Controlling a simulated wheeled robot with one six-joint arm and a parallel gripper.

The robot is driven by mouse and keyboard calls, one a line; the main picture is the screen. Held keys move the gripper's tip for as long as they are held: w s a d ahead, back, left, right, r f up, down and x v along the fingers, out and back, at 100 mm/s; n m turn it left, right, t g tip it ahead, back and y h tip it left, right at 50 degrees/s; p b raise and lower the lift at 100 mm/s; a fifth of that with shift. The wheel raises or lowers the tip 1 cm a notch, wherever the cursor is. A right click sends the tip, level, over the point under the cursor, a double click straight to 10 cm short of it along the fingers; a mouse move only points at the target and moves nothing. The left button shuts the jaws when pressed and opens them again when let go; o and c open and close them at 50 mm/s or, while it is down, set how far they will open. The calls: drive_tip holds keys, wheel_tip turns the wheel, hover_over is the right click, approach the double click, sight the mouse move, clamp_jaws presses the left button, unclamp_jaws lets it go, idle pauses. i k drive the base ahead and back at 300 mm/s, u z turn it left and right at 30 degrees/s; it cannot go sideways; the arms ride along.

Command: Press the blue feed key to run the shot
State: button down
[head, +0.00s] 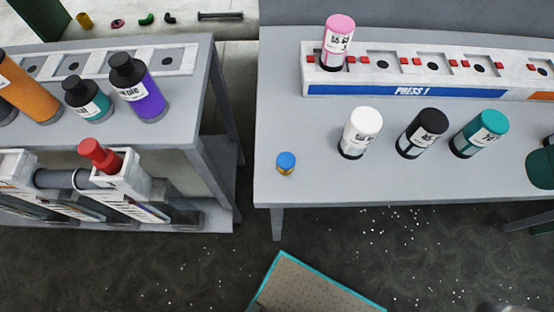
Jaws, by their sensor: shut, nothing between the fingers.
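A small round key with a blue top (286,160) and a yellowish base stands near the left front corner of the grey right-hand table (300,110). Nothing touches it. Behind it is a long white press with a blue "PRESS 1" label (410,91) and a row of sockets with dark holes and red blocks. A pink canister (338,37) stands upright at the press's leftmost socket. My gripper is not in view.
White (361,133), black (422,133) and teal (479,133) canisters stand in front of the press. A gap separates this table from the left bench (190,110), which holds several bottles. A teal-edged board (312,288) lies below.

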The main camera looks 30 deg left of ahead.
sight(286, 160)
drive_tip(key=z, duration=1.25)
drive_tip(key=i, duration=0.85)
drive_tip(key=u, duration=2.9)
